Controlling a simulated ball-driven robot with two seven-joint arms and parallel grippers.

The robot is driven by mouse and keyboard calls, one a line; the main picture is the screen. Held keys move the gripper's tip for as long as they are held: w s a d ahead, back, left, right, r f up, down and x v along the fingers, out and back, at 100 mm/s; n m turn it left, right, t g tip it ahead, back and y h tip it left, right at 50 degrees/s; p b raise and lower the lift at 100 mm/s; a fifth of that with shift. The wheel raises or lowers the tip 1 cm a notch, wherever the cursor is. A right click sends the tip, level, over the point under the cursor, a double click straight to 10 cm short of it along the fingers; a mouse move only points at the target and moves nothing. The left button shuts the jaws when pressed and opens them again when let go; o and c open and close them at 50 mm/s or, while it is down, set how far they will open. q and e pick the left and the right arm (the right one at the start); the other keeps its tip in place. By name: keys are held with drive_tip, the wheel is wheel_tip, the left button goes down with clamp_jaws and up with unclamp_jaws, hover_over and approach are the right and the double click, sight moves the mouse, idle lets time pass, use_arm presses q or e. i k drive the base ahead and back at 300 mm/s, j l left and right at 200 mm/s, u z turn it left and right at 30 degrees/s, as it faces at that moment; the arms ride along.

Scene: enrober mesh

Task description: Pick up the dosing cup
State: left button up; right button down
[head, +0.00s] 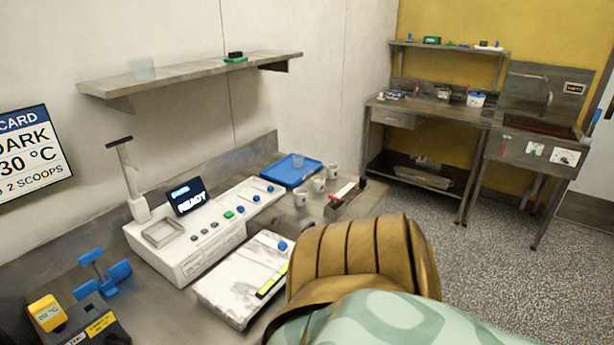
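I cannot tell for sure which vessel is the dosing cup. A clear cup (297,160) stands on the blue tray (291,173) at the back of the bench. Neither of my grippers is in view.
A white machine (198,262) with a small display and a pale slab (243,280) take up the bench's middle. Blue-handled (117,271) and yellow-labelled (48,313) items stand front left. A large ribbed brown form hides the bench's right part. Speckled floor (480,262) is open at right.

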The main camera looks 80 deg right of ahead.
sight(332, 169)
drive_tip(key=k+l+z, duration=0.15)
drive_tip(key=z, duration=0.3)
drive_tip(key=k+l+z, duration=0.3)
drive_tip(key=z, duration=0.15)
drive_tip(key=k+l, duration=0.2)
drive_tip(key=k+l+z, duration=0.1)
drive_tip(key=l, duration=0.35)
drive_tip(key=k+l, duration=0.3)
drive_tip(key=k+l+z, duration=0.1)
drive_tip(key=l, duration=0.25)
drive_tip(key=k+l, duration=0.45)
drive_tip(key=l, duration=0.3)
drive_tip(key=k+l+z, duration=0.1)
drive_tip(key=l, duration=0.25)
drive_tip(key=k+l, duration=0.2)
drive_tip(key=l, duration=0.15)
drive_tip(key=l+u, duration=0.25)
drive_tip(key=l, duration=0.6)
drive_tip(key=k+l+u, duration=0.2)
drive_tip(key=l, duration=0.6)
drive_tip(key=i+j, duration=0.2)
drive_tip(key=i, duration=0.15)
drive_tip(key=i+j+z, duration=0.1)
drive_tip(key=i, duration=0.3)
drive_tip(key=j, duration=0.1)
